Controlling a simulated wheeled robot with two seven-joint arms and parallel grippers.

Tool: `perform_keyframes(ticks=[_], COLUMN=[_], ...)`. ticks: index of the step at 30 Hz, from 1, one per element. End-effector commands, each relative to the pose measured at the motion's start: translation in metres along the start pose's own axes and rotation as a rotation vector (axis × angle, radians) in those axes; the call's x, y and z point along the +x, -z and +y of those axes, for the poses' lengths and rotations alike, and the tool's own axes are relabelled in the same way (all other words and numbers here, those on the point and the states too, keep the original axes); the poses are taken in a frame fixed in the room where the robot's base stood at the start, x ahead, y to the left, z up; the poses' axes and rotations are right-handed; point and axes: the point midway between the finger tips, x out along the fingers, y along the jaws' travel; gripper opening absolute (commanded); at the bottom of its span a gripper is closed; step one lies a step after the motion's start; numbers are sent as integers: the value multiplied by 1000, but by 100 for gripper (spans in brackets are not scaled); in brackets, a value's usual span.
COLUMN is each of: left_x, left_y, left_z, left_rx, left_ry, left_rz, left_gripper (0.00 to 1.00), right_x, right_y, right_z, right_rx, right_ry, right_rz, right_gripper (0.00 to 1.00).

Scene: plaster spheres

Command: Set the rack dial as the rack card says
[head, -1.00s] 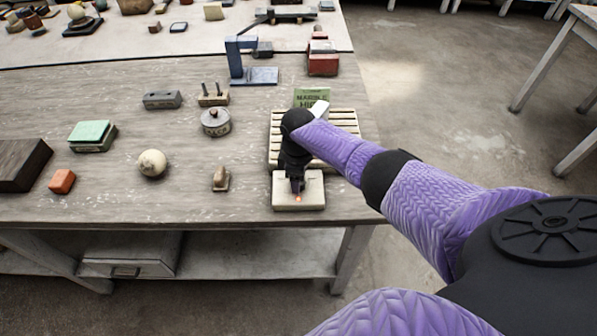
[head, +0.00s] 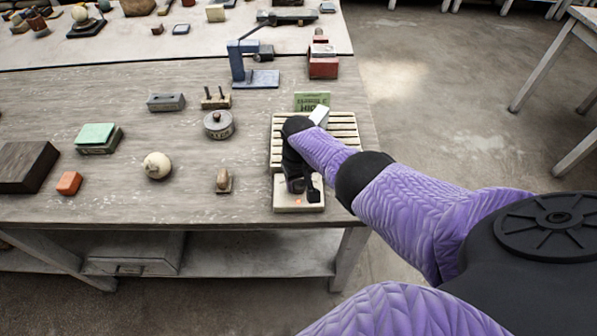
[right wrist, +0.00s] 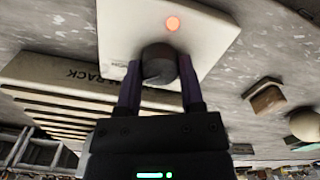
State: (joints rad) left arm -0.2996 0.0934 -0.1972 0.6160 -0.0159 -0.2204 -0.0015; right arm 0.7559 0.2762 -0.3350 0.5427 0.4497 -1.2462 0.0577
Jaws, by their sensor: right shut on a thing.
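The dial (right wrist: 158,66) is a dark round knob on a cream box (head: 284,204) at the front of the slatted rack (head: 345,131). My right gripper (head: 304,190) is over the box; in the right wrist view its two fingers are shut on the knob, one on each side. An orange lamp (right wrist: 172,22) glows on the box beside the knob. The knob's pointer and any scale marks cannot be made out. The green rack card (head: 312,98) stands behind the rack; its large word looks like "HIGH", and its upper line is too small to read. My left gripper is out of view.
Left of the rack are a wooden-based small piece (head: 222,181), a pale sphere (head: 157,165) and a round grey tin (head: 218,125). A blue stand (head: 255,76) and a red box (head: 323,66) are behind. The table's front edge is close to the dial box.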

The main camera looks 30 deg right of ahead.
Motion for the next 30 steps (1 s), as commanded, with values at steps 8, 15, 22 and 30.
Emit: perform_keyframes(ticks=[8, 15, 22, 30], left_x=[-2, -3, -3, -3], left_y=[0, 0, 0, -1], left_z=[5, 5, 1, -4], left_rx=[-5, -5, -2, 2], left_ry=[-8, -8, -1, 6], left_rz=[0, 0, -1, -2], left_gripper=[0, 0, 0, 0], right_x=[-1, -1, -1, -1], right_y=[1, 1, 2, 2], right_z=[0, 0, 0, 0], right_rx=[124, 167, 173, 172], right_ry=[0, 0, 0, 0], right_rz=[3, 5, 5, 5], right_gripper=[0, 0, 0, 64])
